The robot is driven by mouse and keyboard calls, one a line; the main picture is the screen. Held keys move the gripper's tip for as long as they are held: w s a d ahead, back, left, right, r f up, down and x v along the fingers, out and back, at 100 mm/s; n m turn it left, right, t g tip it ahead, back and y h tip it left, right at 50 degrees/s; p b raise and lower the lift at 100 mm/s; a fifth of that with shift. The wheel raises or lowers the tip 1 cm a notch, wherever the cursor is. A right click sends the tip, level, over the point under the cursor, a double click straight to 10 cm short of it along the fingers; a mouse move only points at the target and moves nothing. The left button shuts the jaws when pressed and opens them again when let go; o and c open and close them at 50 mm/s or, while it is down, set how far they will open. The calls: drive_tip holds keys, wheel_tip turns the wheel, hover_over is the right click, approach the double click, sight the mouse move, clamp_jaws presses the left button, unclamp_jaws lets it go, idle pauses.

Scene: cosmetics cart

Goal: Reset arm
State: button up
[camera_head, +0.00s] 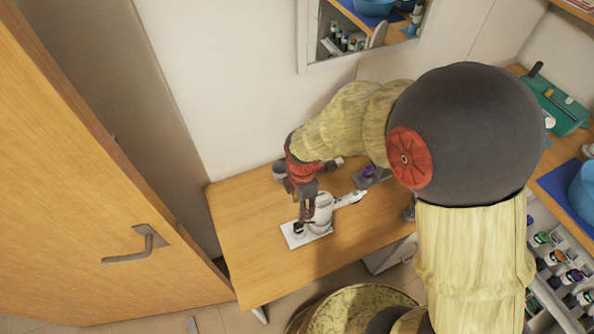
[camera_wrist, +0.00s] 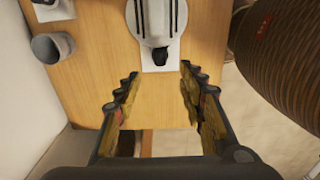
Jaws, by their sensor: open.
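My gripper (camera_wrist: 156,85) is open and empty in the wrist view, its two fingers apart over the bare front part of the wooden table (camera_wrist: 100,65). In the head view my gripper (camera_head: 302,215) hangs over the table (camera_head: 262,265), close to a white device with a long handle (camera_head: 324,208). The device rests on a white pad (camera_head: 305,237). In the wrist view the white device (camera_wrist: 147,25) lies just beyond the fingertips, cut off by the top edge. My arm hides part of the table's right side in the head view.
A grey cup (camera_wrist: 52,46) stands at the table's left edge. A purple item (camera_head: 369,172) sits behind the device. A wooden door with a handle (camera_head: 138,247) is at left. A shelf cart with several bottles (camera_head: 555,257), a blue bowl (camera_head: 583,188) and a green case (camera_head: 556,105) is at right.

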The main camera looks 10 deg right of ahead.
drive_tip(key=s+d+r+m+t, duration=0.2)
drive_tip(key=s+d+r+m, duration=0.1)
drive_tip(key=r+m, duration=0.4)
drive_tip(key=s+d+r+m+t+b, duration=0.1)
drive_tip(key=s+d+r+m, duration=0.3)
drive_tip(key=r+m, duration=0.3)
drive_tip(key=s+d+r+m+t+b, duration=0.1)
drive_tip(key=s+d+r+m+t, duration=0.1)
drive_tip(key=s+d+r+m, duration=0.2)
wheel_tip(320, 180, up, 7)
drive_tip(key=s+m, duration=0.1)
drive_tip(key=m, duration=0.2)
drive_tip(key=shift+s+d+t, duration=0.2)
drive_tip(key=shift+s+t, duration=0.05)
drive_tip(key=shift+t, duration=0.05)
drive_tip(key=shift+r, duration=0.1)
